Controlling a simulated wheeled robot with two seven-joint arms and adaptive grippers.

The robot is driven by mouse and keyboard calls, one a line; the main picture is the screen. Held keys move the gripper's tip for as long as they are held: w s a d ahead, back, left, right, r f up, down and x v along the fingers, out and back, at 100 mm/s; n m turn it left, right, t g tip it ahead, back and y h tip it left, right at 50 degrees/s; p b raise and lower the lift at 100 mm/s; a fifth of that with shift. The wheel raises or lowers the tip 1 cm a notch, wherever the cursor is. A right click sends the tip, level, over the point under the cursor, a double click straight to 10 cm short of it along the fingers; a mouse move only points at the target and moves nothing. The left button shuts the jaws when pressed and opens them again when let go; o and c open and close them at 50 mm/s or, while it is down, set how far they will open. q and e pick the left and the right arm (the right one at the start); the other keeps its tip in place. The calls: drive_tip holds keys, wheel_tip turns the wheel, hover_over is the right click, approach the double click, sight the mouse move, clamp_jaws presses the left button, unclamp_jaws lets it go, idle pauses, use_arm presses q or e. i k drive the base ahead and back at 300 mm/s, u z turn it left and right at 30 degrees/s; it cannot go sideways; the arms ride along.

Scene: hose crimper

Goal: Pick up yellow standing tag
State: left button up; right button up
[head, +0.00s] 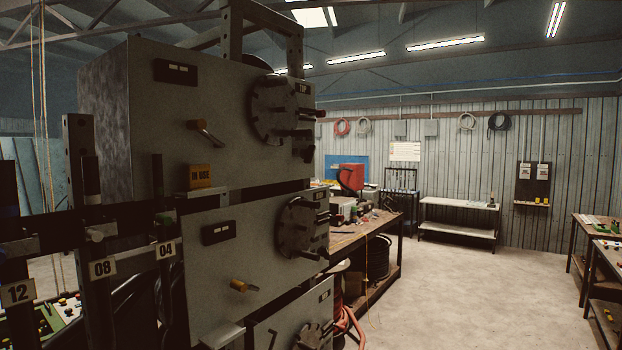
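A small yellow tag (200,177) marked with dark lettering, apparently "IN USE", stands upright on a narrow ledge (207,191). The ledge is at the lower front of the upper grey machine box (215,110), left of its round dial (275,108). The tag's face is turned toward me and nothing covers it. Neither of my grippers shows in the head view.
A second grey box (240,260) sits below, with a brass-coloured knob (240,286) sticking out. Dark posts with number plates 12, 08 (102,268) and 04 stand at left. A cluttered workbench (365,232) is behind; open floor (470,300) lies right.

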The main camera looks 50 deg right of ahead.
sight(197, 177)
drive_tip(key=z, duration=1)
drive_tip(key=i, duration=0.35)
